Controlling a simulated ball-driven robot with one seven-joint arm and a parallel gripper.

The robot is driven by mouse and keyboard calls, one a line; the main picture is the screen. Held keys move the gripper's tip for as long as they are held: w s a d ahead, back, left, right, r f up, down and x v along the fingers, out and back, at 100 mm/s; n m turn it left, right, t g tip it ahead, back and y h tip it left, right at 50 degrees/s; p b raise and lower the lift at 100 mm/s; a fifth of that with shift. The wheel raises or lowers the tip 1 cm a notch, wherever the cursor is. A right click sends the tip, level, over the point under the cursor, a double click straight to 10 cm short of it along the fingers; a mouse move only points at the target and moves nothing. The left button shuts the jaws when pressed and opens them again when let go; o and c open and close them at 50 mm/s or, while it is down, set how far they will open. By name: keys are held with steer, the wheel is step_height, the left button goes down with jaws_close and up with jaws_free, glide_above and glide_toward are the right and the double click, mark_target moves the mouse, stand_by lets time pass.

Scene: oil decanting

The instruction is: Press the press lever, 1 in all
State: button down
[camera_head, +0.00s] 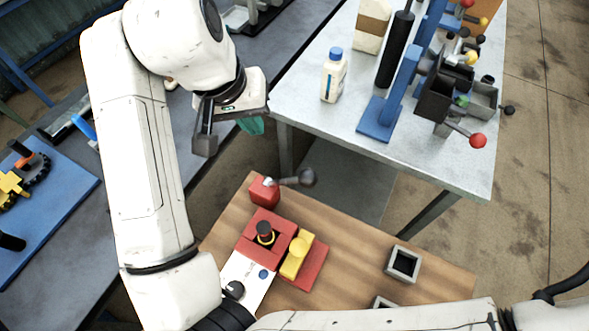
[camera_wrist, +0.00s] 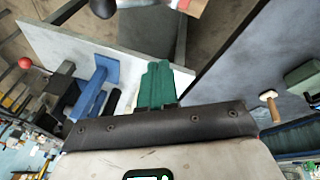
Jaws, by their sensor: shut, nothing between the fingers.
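A lever with a dark ball knob (camera_head: 307,178) sticks out sideways from a small red block (camera_head: 264,191) at the back of the wooden table. I take it as the press lever, and its knob also shows at the top edge of the wrist view (camera_wrist: 103,7). A red fixture (camera_head: 266,234) with a black post stands in front of it. My gripper (camera_head: 253,125) is above and left of the lever, apart from it. Its green fingers (camera_wrist: 158,82) are shut with nothing between them.
A metal table (camera_head: 330,125) at the upper right carries a white bottle (camera_head: 334,75) and a blue stand (camera_head: 392,105) with a red-knobbed handle (camera_head: 477,141). A yellow block (camera_head: 297,257) and a square dark-grey box (camera_head: 403,263) are on the wooden table (camera_head: 345,240).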

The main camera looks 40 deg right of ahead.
stand_by(0.3)
steer(key=b, duration=0.5)
glide_above(292, 179)
steer(key=shift+w+a+f, duration=0.1)
steer(key=shift+w+f, duration=0.05)
steer(key=shift+f, duration=1.35)
steer(key=shift+w+a+f, duration=0.1)
steer(key=shift+f, duration=1.35)
steer(key=shift+s+d+f, duration=0.15)
steer(key=shift+s+f, duration=0.1)
